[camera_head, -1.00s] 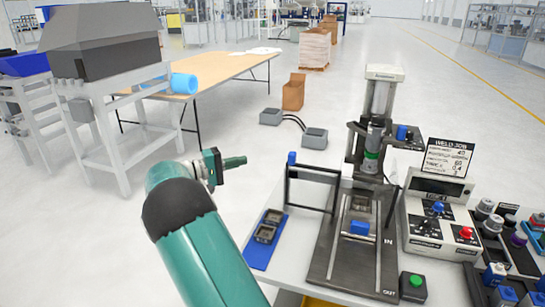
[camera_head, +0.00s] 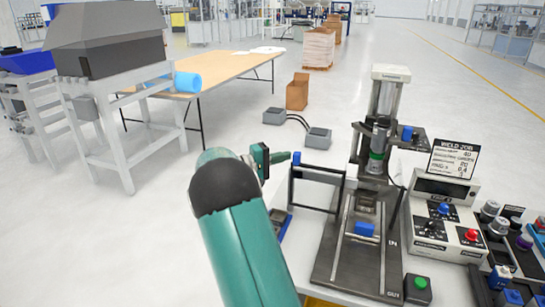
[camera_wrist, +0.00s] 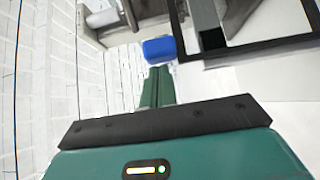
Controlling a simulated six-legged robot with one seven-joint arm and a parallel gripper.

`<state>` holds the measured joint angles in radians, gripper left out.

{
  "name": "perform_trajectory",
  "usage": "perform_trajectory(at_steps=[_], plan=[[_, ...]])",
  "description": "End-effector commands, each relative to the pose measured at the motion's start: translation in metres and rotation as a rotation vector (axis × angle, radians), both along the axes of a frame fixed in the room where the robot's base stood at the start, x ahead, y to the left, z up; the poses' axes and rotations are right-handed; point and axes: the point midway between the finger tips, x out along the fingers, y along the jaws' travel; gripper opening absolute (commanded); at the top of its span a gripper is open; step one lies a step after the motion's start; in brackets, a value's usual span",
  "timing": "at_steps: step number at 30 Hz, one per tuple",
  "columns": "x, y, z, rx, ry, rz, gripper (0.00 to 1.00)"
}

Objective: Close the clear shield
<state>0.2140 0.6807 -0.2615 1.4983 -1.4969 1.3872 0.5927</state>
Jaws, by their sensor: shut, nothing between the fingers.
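The clear shield (camera_head: 320,170) is a see-through panel in a dark frame, standing swung out to the left of the weld press (camera_head: 378,140). Its blue handle (camera_head: 296,158) is at the frame's upper left corner. My gripper (camera_head: 288,157) is shut and empty, its tip just left of the handle. In the wrist view, the shut fingers (camera_wrist: 158,75) point at the blue handle (camera_wrist: 159,49), and the dark shield frame (camera_wrist: 262,48) is to the right. I cannot tell whether the fingertips touch the handle.
A sliding fixture with a blue grip (camera_head: 365,229) lies before the press. A control box (camera_head: 440,218) and a green button (camera_head: 417,284) stand to the right. A blue tray (camera_head: 283,224) is partly hidden behind my arm. Open floor lies left of the bench.

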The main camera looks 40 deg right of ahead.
Motion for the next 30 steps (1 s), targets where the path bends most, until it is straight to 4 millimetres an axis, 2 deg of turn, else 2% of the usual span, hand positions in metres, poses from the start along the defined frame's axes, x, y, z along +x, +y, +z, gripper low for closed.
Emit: perform_trajectory(at_steps=[11, 16, 20, 30], plan=[[-0.001, 0.000, 0.001, 0.000, -0.001, 0.001, 0.00], [-0.012, -0.006, 0.001, -0.001, 0.000, -0.001, 0.00], [-0.032, -0.016, 0.001, -0.001, -0.001, -0.002, 0.00], [-0.110, -0.056, 0.001, 0.000, -0.001, -0.004, 0.00]])
